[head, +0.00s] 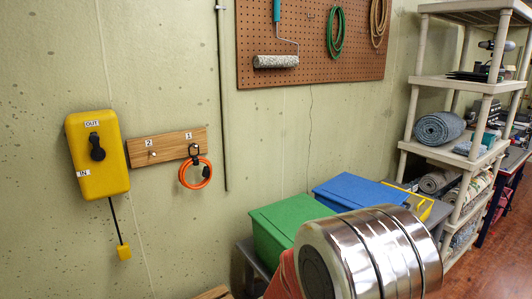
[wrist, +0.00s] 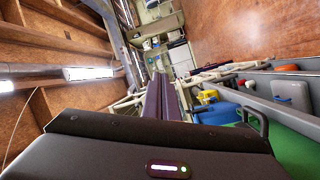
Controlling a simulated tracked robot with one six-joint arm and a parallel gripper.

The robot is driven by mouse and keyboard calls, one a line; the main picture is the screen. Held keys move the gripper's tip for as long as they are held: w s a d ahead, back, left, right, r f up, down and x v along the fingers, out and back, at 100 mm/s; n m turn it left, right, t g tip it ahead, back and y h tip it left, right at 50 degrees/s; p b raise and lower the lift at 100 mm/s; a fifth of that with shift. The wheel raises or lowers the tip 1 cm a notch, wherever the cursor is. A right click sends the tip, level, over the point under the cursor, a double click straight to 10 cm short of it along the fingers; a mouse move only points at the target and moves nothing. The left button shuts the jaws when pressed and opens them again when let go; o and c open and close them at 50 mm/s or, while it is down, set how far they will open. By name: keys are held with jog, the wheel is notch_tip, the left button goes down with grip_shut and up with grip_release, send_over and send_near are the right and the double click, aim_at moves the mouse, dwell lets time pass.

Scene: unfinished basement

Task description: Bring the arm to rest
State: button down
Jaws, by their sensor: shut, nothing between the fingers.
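My gripper is outside the head view. In the wrist view my gripper (wrist: 159,80) has its two dark fingers together, pointing away from the camera, with nothing between them. The fingers touch nothing that I can see. The wrist view looks tilted along the room, with wooden ceiling beams at the left.
A green bin (head: 280,235) and a blue bin (head: 358,191) stand behind my arm. A shelf unit (head: 455,85) is at the right. On the wall are a yellow box (head: 82,170), a wooden hook board (head: 168,146) with an orange ring (head: 186,184), and a pegboard (head: 345,72).

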jog(key=s+d+g+y, duration=0.2)
jog(key=s+g+y, duration=0.45)
jog(key=s, duration=0.85)
jog(key=s+a+r+n+t+y, duration=0.1)
jog(key=s+a+r+t+y, duration=0.1)
jog(key=a+r+t+y, duration=0.1)
jog(key=s+a+r+n+t+y, duration=0.1)
jog(key=a+r+t+y, duration=0.2)
jog(key=a+y, duration=0.5)
jog(key=shift+s+a+r+n+t, duration=0.3)
jog(key=shift+s+a+n+t, duration=0.1)
jog(key=shift+a+t, duration=0.45)
